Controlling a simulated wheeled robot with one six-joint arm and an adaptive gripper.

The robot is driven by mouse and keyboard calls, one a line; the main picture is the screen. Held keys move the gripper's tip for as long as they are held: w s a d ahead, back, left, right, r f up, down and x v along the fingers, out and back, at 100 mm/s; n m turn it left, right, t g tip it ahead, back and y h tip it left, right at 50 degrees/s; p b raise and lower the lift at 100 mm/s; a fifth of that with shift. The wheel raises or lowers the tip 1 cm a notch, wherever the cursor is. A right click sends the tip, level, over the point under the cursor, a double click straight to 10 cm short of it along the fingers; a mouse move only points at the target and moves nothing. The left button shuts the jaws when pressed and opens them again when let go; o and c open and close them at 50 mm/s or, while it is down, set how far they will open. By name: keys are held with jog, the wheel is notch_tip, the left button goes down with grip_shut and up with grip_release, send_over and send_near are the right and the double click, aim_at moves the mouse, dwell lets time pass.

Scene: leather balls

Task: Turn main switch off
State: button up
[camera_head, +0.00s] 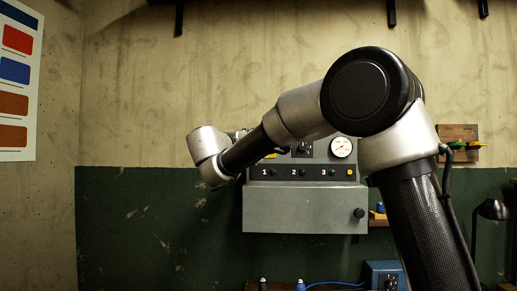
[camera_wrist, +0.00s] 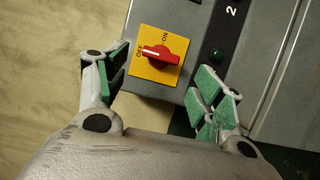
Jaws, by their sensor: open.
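The main switch is a red rotary handle (camera_wrist: 162,54) on a square yellow plate (camera_wrist: 149,73) with OFF and ON printed on it. It sits near the edge of the grey panel (camera_wrist: 205,45). One end of the handle, with a pale mark, lies toward the OFF label; the other end points away to the right. My gripper (camera_wrist: 163,75) is open, with green-padded fingers to either side of the plate in the wrist view. No contact with the handle shows. In the head view, my arm mostly hides the switch; a bit of yellow plate (camera_head: 270,156) shows beside my wrist.
The grey cabinet (camera_head: 300,208) has numbered green lamps, a gauge (camera_head: 341,148) and a black knob (camera_head: 359,213). A blue box (camera_head: 384,273) stands below right. A wooden board (camera_head: 460,143) hangs at right.

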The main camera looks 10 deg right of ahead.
jog(key=v, duration=0.8)
jog(key=s+d+f+n+g+y, duration=0.2)
jog(key=d+f+g+y, duration=0.15)
jog(key=f, duration=0.95)
jog(key=s+d+f+m+g+y, duration=0.2)
jog(key=s+d+f+g, duration=0.3)
jog(key=s+d+f, duration=0.3)
jog(key=s+d+f+m+y, duration=0.3)
jog(key=s+d+m, duration=0.2)
jog(key=s, duration=0.7)
jog(key=s+d+f+m+y, duration=0.3)
jog(key=s+d, duration=0.4)
jog(key=s, duration=0.6)
jog(key=shift+d+f+m+g, duration=0.4)
jog(key=shift+f+m, duration=0.25)
jog(key=shift+m, duration=0.35)
